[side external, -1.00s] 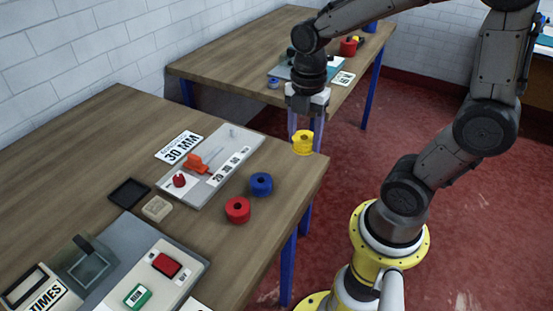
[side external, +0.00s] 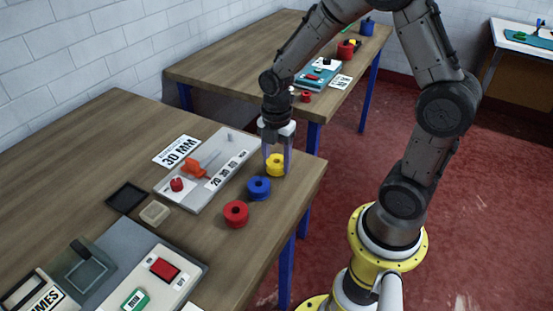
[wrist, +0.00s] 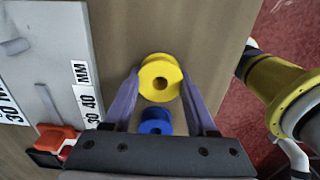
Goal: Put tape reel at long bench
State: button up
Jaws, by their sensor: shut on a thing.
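My gripper (side external: 277,160) points down over the right side of the near wooden bench (side external: 85,135), shut on a yellow tape reel (side external: 276,168). In the wrist view the yellow reel (wrist: 160,80) sits upright between both fingers. A blue reel (side external: 258,188) stands close in front of it, and a red reel (side external: 236,213) stands further forward, roughly in line. The blue reel (wrist: 155,121) also shows in the wrist view, looking smaller than the yellow one. Whether the yellow reel touches the bench top or hangs just above it, I cannot tell.
A grey tray (side external: 203,178) with an orange-handled tool lies left of the reels, beside a 30 MM card (side external: 177,151). A control box (side external: 150,280) stands at the front. A second bench (side external: 225,67) with several items stands behind. The near bench's right edge is close by.

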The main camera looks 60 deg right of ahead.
jog(key=shift+f, duration=0.15)
jog(key=o, duration=1.4)
jog(key=shift+c, duration=0.2)
notch_tip(320, 180, up, 12)
jog(key=s+a+r+m+t, duration=0.2)
jog(key=s+r+m, duration=0.1)
jog(key=s+m, duration=0.4)
jog(key=s+a+r+m+t, duration=0.2)
jog(key=s+m, duration=0.5)
jog(key=m, duration=0.4)
jog(key=shift+a+r+t, duration=0.4)
jog(key=shift+a+t, duration=0.1)
jog(key=shift+t, duration=0.3)
